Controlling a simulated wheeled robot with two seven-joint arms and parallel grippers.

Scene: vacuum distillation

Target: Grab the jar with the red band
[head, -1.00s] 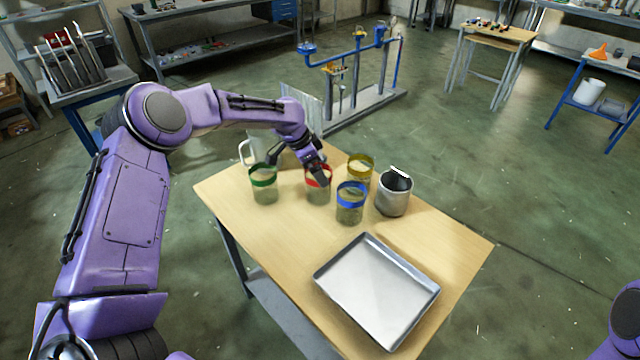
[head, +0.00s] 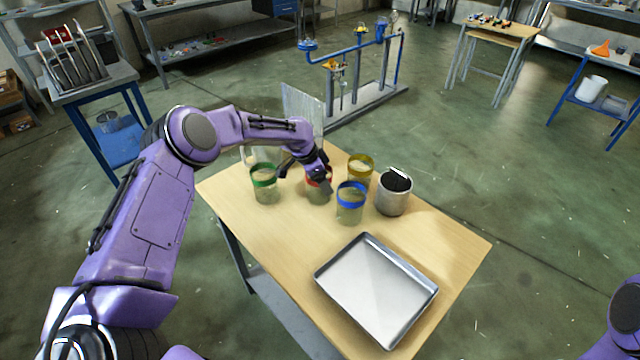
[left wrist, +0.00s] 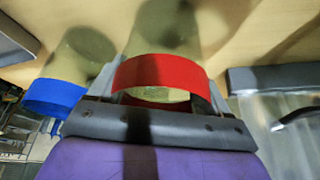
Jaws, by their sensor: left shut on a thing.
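The jar with the red band (head: 317,196) stands on the table among the other banded jars. My left gripper (head: 317,181) is at its top, and the fingers hide part of the red band. In the left wrist view the red band (left wrist: 160,75) lies between the fingers of my left gripper (left wrist: 160,92), which is shut on the jar. The jar's greenish clear body (left wrist: 165,30) extends beyond the band. Of my right arm only a purple part shows at the lower right edge; its gripper is not in view.
The green-banded jar (head: 264,186) is left of it, the blue-banded jar (head: 350,205) right and nearer, the yellow-banded jar (head: 360,168) behind right. A metal canister (head: 393,200) stands further right. A metal tray (head: 375,290) lies in front on the wooden table (head: 265,240).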

